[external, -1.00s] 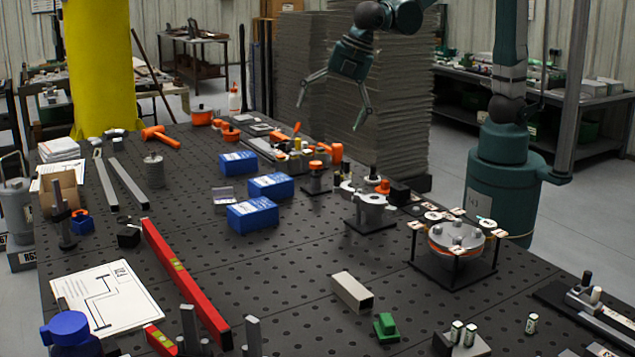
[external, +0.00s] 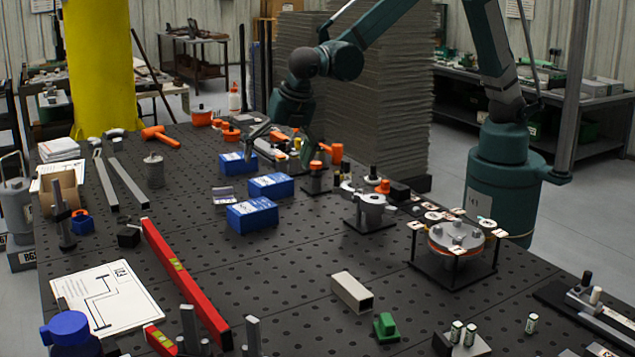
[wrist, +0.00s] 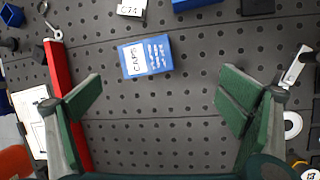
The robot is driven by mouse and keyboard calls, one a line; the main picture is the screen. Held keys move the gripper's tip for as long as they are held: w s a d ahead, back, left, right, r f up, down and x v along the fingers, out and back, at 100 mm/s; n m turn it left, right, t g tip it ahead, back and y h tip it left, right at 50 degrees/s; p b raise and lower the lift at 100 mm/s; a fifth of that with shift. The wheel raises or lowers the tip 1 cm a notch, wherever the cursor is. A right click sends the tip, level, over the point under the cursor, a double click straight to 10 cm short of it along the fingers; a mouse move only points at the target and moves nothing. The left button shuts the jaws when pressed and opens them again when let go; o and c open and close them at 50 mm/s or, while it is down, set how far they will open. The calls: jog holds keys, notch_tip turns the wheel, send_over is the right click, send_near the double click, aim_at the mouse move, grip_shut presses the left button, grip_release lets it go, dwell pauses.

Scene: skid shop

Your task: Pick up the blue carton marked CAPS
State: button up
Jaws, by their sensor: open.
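The blue carton marked CAPS (wrist: 146,56) lies on the dark perforated table, upper middle of the wrist view, white label facing up. It appears to be the nearest of three blue cartons in the external view (external: 252,216). My gripper (wrist: 160,92) is open and empty, its green fingers wide apart below the carton in the wrist view. In the external view my gripper (external: 281,146) points down, above the table and apart from the carton.
Two other blue cartons (external: 270,186) (external: 238,163) and a small card marked C74 (wrist: 131,8) lie close by. A red level (external: 185,283) lies to the left. Stands and small parts (external: 370,212) stand to the right. The table in front of the carton is clear.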

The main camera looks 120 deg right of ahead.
aim_at(253, 207)
jog(key=w+f+n, duration=0.1)
jog(key=w+f, duration=0.1)
jog(key=f, duration=0.1)
jog(key=w+d+f+n, duration=0.1)
jog(key=w+f, duration=0.1)
jog(key=f, duration=0.1)
jog(key=w+d+f+g, duration=0.1)
jog(key=w+f, duration=0.1)
jog(key=f, duration=0.1)
jog(key=shift+d+f+n+h, duration=0.2)
jog(key=shift+n+h, duration=0.2)
jog(key=shift+f, duration=0.1)
jog(key=shift+x, duration=1.2)
jog(key=shift+s+d+f, duration=0.1)
jog(key=shift+x, duration=2.45)
jog(key=shift+c, duration=0.3)
jog(key=c, duration=1)
